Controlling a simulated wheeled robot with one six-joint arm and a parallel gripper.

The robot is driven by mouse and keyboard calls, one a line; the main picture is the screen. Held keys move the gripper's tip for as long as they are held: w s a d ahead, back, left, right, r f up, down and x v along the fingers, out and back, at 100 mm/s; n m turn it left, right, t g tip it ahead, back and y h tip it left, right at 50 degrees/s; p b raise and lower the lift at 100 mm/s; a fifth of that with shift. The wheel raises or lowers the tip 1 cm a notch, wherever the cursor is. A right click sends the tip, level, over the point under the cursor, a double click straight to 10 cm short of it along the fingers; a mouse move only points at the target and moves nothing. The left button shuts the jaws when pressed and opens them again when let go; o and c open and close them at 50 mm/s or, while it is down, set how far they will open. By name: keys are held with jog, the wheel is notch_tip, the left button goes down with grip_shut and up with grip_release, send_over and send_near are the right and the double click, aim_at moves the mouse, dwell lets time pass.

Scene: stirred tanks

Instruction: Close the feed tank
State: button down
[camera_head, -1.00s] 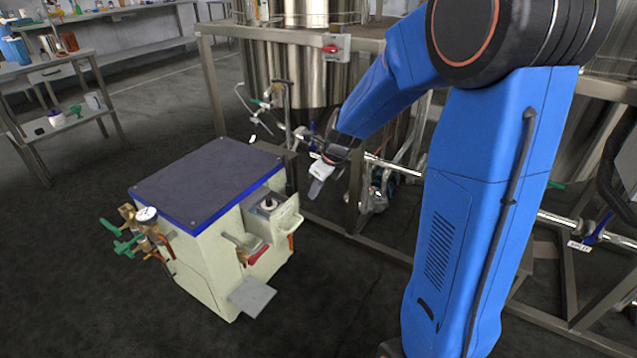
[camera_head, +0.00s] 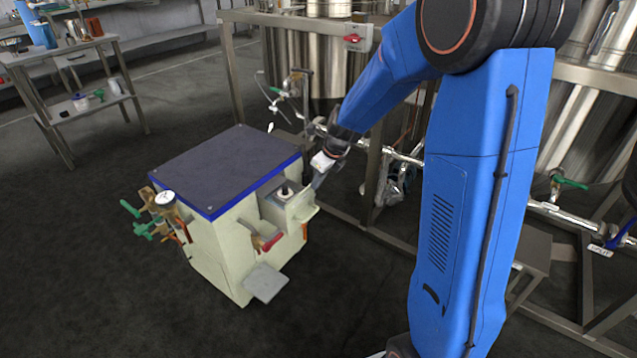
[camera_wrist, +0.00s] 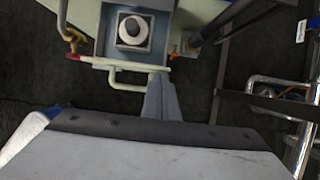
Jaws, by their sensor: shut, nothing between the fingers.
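I cannot tell from the pictures which vessel is the feed tank; labels are too small to read. A steel tank (camera_head: 283,60) stands in a frame at the back, with pipes and valves below it. Another steel tank (camera_head: 570,115) is at the right, partly behind my arm. A green valve handle (camera_head: 570,183) and a blue valve handle (camera_head: 622,235) sit on the pipe there. My gripper (camera_head: 318,183) is shut and empty, at the right side of the cream cabinet. Its fingers (camera_wrist: 165,98) show in the wrist view beside the cabinet's handle bar; contact is unclear.
The cream cabinet (camera_head: 219,258) has a dark, blue-edged top, a black knob (camera_head: 285,189), a red-handled valve (camera_head: 271,242) and a gauge with green valves (camera_head: 165,198). The steel frame (camera_head: 373,150) stands behind my gripper. Open floor lies at the left front.

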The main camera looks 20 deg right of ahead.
jog(key=w+a, duration=0.5)
jog(key=w, duration=0.2)
